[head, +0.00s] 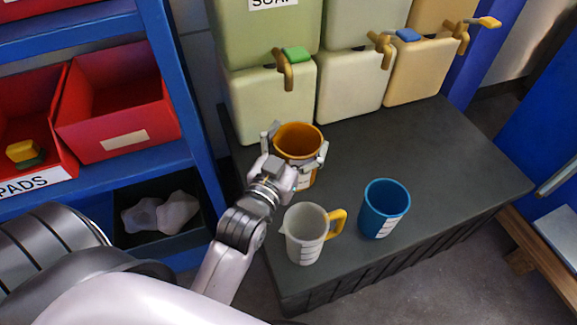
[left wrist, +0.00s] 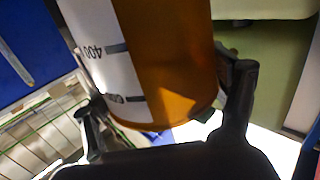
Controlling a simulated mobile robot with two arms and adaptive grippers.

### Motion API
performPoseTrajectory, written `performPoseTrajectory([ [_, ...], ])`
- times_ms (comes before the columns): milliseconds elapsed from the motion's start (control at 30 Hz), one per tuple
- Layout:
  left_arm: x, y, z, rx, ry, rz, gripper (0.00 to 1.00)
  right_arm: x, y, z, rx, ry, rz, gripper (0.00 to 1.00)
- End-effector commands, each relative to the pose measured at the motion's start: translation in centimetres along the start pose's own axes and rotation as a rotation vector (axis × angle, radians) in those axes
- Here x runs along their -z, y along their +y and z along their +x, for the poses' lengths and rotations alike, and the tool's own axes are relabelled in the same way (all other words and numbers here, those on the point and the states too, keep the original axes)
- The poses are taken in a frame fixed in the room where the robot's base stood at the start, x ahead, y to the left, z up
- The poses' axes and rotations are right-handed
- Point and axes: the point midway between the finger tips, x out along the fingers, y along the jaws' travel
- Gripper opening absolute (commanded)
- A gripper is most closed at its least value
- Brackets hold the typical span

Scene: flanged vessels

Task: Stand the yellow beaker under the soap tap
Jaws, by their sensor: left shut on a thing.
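The yellow beaker (head: 299,138), orange-yellow with a white scale label, is upright in the head view in front of the left tank. My left gripper (head: 297,146) is shut on it, one finger on each side. In the left wrist view the beaker (left wrist: 170,60) fills the space between the fingers (left wrist: 165,95). The soap tap (head: 286,72), brass with a green lever, is on the tank under the SOAP label. It is behind and above the beaker, which is not directly beneath its spout. I cannot tell whether the beaker's base touches the bench. My right gripper is not in view.
A clear jug with a yellow handle (head: 306,234) and a blue beaker (head: 384,208) stand on the dark bench (head: 450,160) in front. Two more taps, one with a blue lever (head: 408,36), are to the right. A blue shelf (head: 185,90) with red bins is left.

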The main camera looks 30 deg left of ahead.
Motion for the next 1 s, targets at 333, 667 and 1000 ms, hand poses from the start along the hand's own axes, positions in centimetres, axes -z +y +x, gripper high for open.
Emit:
performPoseTrajectory([
  [333,-1.8,-6.1,9.9,0.17,0.007,-0.002,0.22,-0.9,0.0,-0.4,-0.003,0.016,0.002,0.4],
  [667,-4.4,-7.9,11.9,0.222,0.0,-0.013,0.22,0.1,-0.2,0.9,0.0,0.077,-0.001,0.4],
  [1000,-7.2,-7.8,11.9,0.221,0.005,-0.014,0.22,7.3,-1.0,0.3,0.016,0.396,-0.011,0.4],
])
